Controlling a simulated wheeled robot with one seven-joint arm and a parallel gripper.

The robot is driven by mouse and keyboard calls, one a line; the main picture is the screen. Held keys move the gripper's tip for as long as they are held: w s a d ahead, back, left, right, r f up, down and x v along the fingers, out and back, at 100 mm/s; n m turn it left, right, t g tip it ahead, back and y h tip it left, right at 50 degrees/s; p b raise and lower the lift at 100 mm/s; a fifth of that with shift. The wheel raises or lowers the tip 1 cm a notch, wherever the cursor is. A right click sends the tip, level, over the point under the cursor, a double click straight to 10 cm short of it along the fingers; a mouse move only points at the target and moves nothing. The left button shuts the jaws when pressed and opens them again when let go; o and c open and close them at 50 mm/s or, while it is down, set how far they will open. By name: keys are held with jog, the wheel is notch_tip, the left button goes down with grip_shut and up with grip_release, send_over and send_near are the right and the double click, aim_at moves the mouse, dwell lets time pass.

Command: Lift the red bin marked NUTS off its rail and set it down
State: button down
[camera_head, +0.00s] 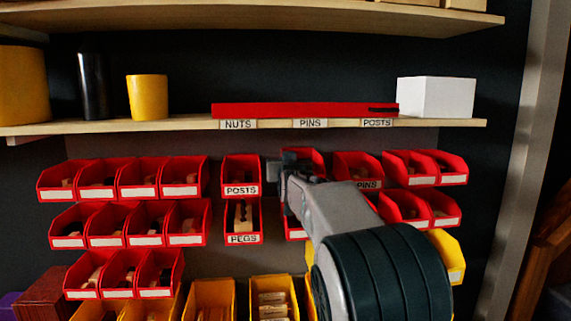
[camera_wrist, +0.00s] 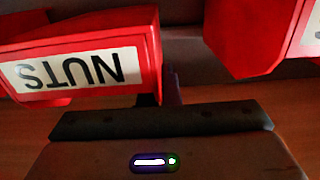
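The red bin marked NUTS (camera_wrist: 80,58) fills the upper left of the wrist view, its white label upside down. In the head view, a red bin (camera_head: 318,160) in the top row, right of the POSTS bin, is partly hidden behind my gripper (camera_head: 282,182); its label is covered. One dark finger of my gripper (camera_wrist: 173,85) shows in the wrist view, close against the right side of the NUTS bin. The other finger is hidden, so I cannot tell whether the bin's wall is gripped. The rail behind the bin is hidden.
Red bins marked POSTS (camera_head: 240,174) and PINS (camera_head: 358,168) flank my gripper, with more red bins below. A wooden shelf (camera_head: 180,127) above carries labels NUTS, PINS and POSTS, a red strip (camera_head: 300,109), a yellow cup (camera_head: 147,97) and a white box (camera_head: 436,97).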

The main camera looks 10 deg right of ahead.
jog(key=shift+s+b, duration=0.85)
jog(key=shift+s, duration=0.6)
dwell(0.6)
dwell(0.4)
jog(key=s+p, duration=0.6)
jog(key=s, duration=1.1)
dwell(1.3)
jog(key=shift+d, duration=0.1)
